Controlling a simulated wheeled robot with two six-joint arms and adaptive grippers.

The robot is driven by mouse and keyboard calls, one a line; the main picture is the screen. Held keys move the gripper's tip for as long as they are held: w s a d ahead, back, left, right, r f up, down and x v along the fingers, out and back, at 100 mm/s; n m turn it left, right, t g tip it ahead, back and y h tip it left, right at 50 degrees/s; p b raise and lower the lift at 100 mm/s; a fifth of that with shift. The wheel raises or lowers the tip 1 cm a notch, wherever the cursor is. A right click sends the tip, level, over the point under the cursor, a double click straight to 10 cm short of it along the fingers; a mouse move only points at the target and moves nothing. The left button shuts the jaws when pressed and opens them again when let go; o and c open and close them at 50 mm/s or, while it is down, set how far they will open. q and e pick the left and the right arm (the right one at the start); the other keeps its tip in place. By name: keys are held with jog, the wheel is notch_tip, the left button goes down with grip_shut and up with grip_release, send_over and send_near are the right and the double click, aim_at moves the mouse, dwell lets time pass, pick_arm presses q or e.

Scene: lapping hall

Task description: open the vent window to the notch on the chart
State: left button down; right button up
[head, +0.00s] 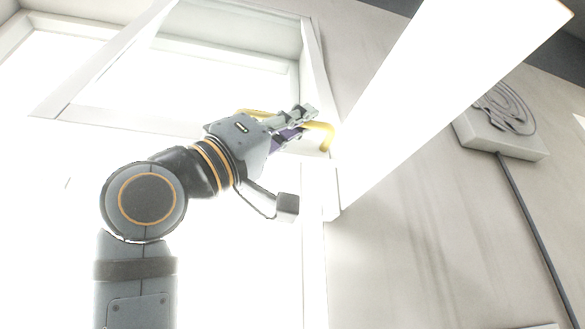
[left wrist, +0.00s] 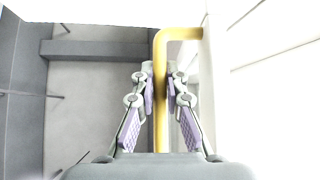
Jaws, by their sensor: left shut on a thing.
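A yellow bar handle (head: 322,130) is at the window frame in the head view. It also shows in the left wrist view (left wrist: 160,55), where it bends and joins a white surface at the right. My left gripper (head: 305,118) is shut on this handle, with the purple finger pads on either side of it (left wrist: 162,85). The vent window (head: 220,60) shows as a bright pane in a pale frame behind my arm. Part of the handle is hidden behind the gripper. The chart and its notch cannot be made out.
A long, glowing white panel (head: 430,90) slants across right of the gripper. A pale wall unit with a coiled grey line (head: 500,125) is on the right wall, with a dark conduit (head: 530,220) running down from it. The wall (head: 420,240) below is bare.

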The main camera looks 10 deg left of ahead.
pick_arm(q)
jog(key=shift+w, duration=0.1)
jog(key=c, duration=1.4)
grip_release()
jog(key=shift+w, duration=0.1)
jog(key=shift+o, duration=0.2)
jog(key=shift+a+f, duration=0.2)
jog(key=shift+f, duration=0.05)
jog(key=v, duration=1.1)
jog(key=shift+s, duration=0.25)
jog(key=shift+f, duration=0.15)
jog(key=shift+a, duration=0.15)
